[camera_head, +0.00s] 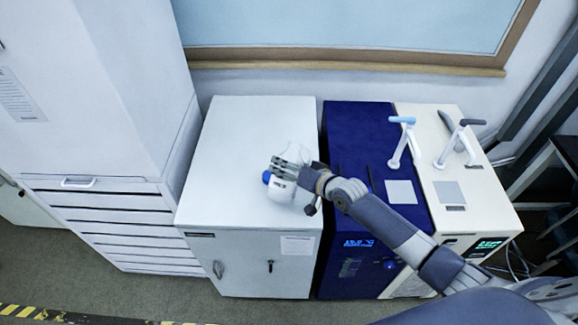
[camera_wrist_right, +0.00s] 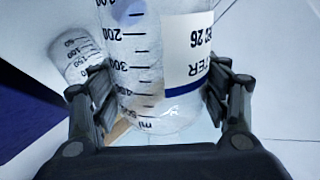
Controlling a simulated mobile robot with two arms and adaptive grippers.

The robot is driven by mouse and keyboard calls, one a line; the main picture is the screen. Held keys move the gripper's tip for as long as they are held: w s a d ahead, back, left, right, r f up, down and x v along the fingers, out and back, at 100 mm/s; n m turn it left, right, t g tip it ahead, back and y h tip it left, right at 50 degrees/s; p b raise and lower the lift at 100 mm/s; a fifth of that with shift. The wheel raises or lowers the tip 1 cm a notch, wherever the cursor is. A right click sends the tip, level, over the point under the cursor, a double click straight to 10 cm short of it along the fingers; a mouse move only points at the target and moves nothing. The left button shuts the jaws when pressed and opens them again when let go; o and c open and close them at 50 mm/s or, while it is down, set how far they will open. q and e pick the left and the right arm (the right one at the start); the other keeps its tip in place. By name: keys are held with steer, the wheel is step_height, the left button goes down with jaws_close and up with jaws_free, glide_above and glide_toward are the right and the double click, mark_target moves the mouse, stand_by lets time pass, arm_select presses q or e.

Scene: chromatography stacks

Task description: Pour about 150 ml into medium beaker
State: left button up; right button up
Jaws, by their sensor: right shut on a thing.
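A clear graduated bottle (camera_wrist_right: 150,55) with a white label ending in "TER" fills the middle of the right wrist view. In the head view the bottle (camera_head: 281,191) shows a blue cap or top (camera_head: 266,177) at its left. My right gripper (camera_head: 285,172) is shut on the bottle above the white cabinet; in the wrist view its fingers (camera_wrist_right: 158,98) flank the sides. A smaller clear beaker (camera_wrist_right: 78,58) with marks to 150 stands beside it in the wrist view. In the head view it is hardly distinguishable behind the gripper. The liquid level is unclear. My left gripper is not in view.
The white cabinet top (camera_head: 245,130) is clear at the back and left. A tall white cabinet (camera_head: 120,80) stands at left.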

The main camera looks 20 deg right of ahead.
steer(key=shift+f, duration=0.15)
stand_by(0.3)
steer(key=shift+f+m+g+b, duration=0.4)
steer(key=shift+f+m+b, duration=0.1)
steer(key=shift+f+b, duration=0.4)
steer(key=shift+r, duration=0.1)
steer(key=shift+f+y+b, duration=0.3)
steer(key=shift+f+b, duration=0.1)
steer(key=shift+b, duration=0.1)
steer(key=shift+m+g, duration=0.3)
